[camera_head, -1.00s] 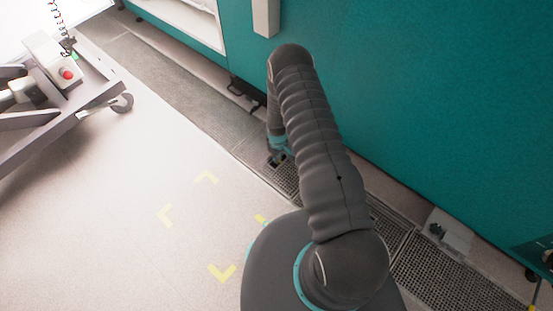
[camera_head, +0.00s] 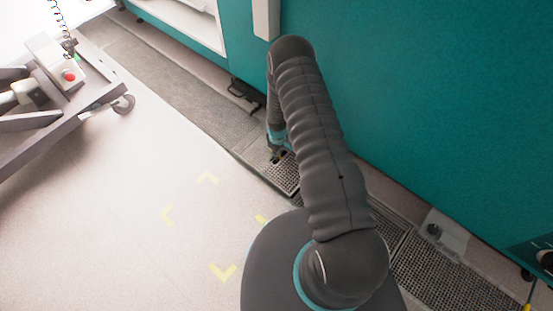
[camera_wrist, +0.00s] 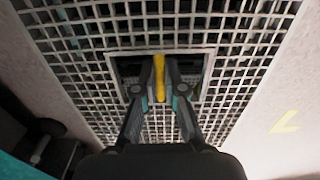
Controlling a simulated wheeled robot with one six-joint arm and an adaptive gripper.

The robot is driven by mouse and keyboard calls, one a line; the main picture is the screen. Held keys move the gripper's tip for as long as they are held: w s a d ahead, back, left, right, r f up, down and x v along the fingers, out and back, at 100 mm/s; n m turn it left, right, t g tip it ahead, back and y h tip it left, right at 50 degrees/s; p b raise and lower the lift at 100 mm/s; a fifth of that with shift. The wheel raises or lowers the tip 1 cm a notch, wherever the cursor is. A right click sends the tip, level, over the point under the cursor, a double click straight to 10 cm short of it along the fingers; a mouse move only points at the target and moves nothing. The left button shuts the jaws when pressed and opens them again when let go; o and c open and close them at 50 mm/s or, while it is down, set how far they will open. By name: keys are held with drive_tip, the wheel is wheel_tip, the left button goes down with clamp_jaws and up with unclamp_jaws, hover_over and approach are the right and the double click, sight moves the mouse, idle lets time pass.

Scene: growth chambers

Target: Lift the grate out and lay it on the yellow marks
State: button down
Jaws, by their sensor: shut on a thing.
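The grate (camera_wrist: 100,38) is a grey metal mesh panel with a rectangular recess in its middle. My gripper (camera_wrist: 159,72) is shut on the yellow grip bar (camera_wrist: 160,88) in that recess. In the head view the grate (camera_head: 284,178) hangs from my gripper (camera_head: 278,154) beside the teal wall, seemingly a little above the floor channel. A dark gap shows by its near end; my arm hides part of it. The yellow corner marks (camera_head: 222,272) lie on the pale floor to the left of my arm, and one mark (camera_wrist: 286,122) shows in the wrist view.
A wheeled cart (camera_head: 70,95) stands at the upper left. The pale floor between the cart and the marks is clear.

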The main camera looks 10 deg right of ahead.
drive_tip(key=shift+r+p, duration=0.7)
drive_tip(key=shift+r, duration=1.1)
drive_tip(key=c, duration=1.8)
unclamp_jaws()
drive_tip(key=shift+c, duration=0.2)
clamp_jaws()
